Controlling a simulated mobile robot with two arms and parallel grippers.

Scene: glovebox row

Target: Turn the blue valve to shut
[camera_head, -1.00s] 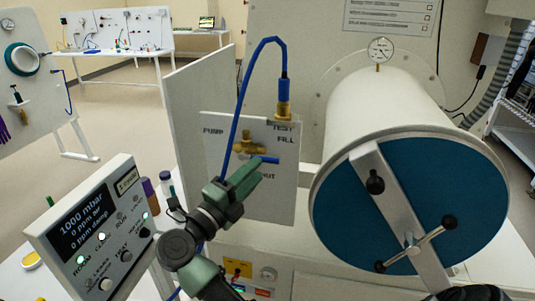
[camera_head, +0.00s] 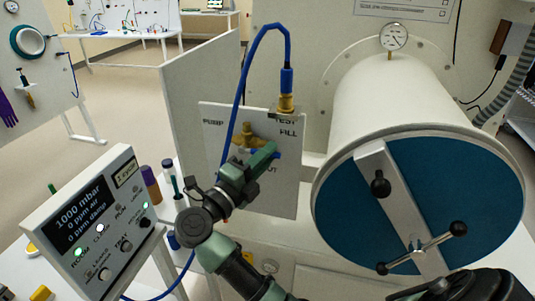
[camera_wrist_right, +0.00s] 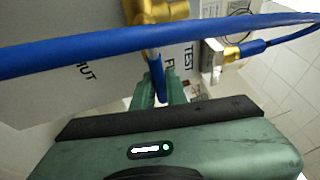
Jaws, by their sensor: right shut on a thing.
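The brass body (camera_wrist_right: 155,10) shows just beyond. My left gripper is not in view.
A blue hose (camera_head: 241,85) arches over the panel to a brass fitting (camera_head: 286,102). A white chamber with a blue door (camera_head: 465,185) and clamp bar stands right. A control box (camera_head: 85,222) reading 1000 mbar and several bottles (camera_head: 151,184) stand left.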

